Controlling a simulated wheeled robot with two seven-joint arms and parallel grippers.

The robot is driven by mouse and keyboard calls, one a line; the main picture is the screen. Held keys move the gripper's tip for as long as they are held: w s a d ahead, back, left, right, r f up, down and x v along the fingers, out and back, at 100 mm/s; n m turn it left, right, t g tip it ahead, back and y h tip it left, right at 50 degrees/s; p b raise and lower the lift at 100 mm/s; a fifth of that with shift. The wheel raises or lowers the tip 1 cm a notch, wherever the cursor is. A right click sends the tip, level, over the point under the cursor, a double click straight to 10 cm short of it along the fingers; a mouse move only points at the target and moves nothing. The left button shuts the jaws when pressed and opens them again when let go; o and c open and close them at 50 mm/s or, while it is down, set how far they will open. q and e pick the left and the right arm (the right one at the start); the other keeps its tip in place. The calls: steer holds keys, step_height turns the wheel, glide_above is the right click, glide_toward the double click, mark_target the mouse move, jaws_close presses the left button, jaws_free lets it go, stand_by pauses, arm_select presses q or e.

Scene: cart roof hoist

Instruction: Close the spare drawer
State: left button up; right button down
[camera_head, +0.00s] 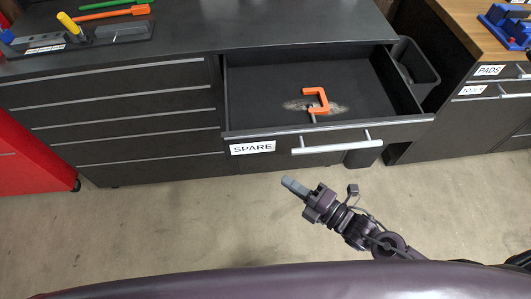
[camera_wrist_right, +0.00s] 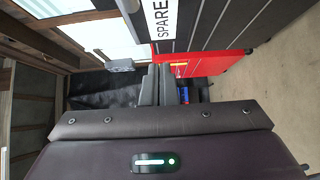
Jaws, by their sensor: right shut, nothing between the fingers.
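The spare drawer (camera_head: 370,136) is pulled open from the dark cabinet, with a white SPARE label (camera_head: 253,147) and a silver bar handle (camera_head: 330,146) on its front. An orange clamp (camera_head: 315,103) lies inside the drawer on a pale worn patch. My right gripper (camera_head: 292,184) is shut and empty, in front of and below the drawer front, a little left of the handle and apart from it. In the right wrist view its closed fingers (camera_wrist_right: 159,84) show, with the SPARE label (camera_wrist_right: 161,18) at the top. My left gripper is not in view.
The worktop (camera_head: 260,27) carries a tool holder (camera_head: 85,38) at the left. A black bin (camera_head: 415,68) stands right of the drawer. A red cabinet (camera_head: 30,150) is at far left, and a wood-topped PADS cabinet (camera_head: 470,100) at right. The floor in front is clear.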

mark_target(254, 147)
steer(key=w+a+p, duration=0.1)
steer(key=w+a, duration=0.1)
steer(key=w, duration=0.1)
steer(key=w+a, duration=0.1)
steer(key=w, duration=0.2)
steer(key=w+a+p, duration=0.1)
steer(key=w+a, duration=0.1)
steer(key=w, duration=0.1)
steer(key=shift+a+p, duration=0.3)
